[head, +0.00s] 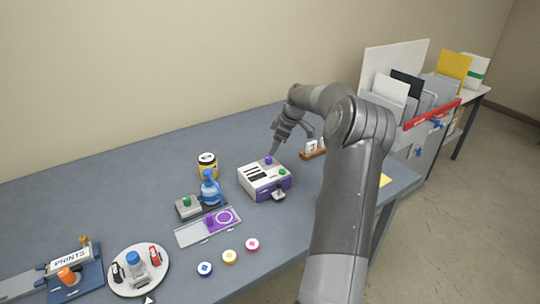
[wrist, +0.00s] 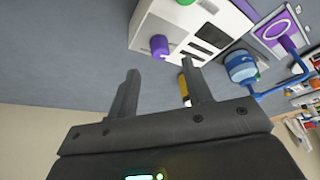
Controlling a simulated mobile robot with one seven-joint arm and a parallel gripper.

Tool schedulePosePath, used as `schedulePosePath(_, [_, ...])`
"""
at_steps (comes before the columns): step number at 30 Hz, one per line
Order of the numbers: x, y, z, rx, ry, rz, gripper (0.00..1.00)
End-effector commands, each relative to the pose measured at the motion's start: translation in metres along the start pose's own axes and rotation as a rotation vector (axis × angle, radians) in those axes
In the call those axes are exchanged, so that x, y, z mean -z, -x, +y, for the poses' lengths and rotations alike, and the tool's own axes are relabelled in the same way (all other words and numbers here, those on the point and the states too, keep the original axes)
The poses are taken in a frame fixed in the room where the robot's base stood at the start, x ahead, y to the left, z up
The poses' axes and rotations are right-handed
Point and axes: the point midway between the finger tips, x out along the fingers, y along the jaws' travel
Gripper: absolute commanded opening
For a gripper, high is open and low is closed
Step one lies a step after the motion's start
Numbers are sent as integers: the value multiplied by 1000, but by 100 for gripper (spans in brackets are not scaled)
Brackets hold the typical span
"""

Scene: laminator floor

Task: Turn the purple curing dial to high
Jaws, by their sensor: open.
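A white and purple box-shaped machine (head: 265,183) stands on the blue-grey table. The machine (wrist: 150,18) and part of the green knob (wrist: 187,2) show there too. My gripper (wrist: 161,68) is open and empty. In the head view my gripper (head: 275,151) is just behind the dial. The dial's setting marks are too small to read.
Several coloured buttons (head: 229,257) lie in front. A wooden block holder (head: 313,154) stands to the right, partly behind my arm.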

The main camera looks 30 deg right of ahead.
Motion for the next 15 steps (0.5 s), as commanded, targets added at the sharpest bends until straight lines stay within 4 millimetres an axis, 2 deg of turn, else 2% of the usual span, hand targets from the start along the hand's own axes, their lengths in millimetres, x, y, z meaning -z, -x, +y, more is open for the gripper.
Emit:
schedulePosePath(3, [1, -23, -1, 3, 1, 0, 46])
schedulePosePath(6, [1, -36, 0, 1, 1, 1, 46])
schedulePosePath(10, [1, -48, 0, 1, 1, 0, 46])
schedulePosePath(15, [1, -52, 0, -1, 1, 0, 46])
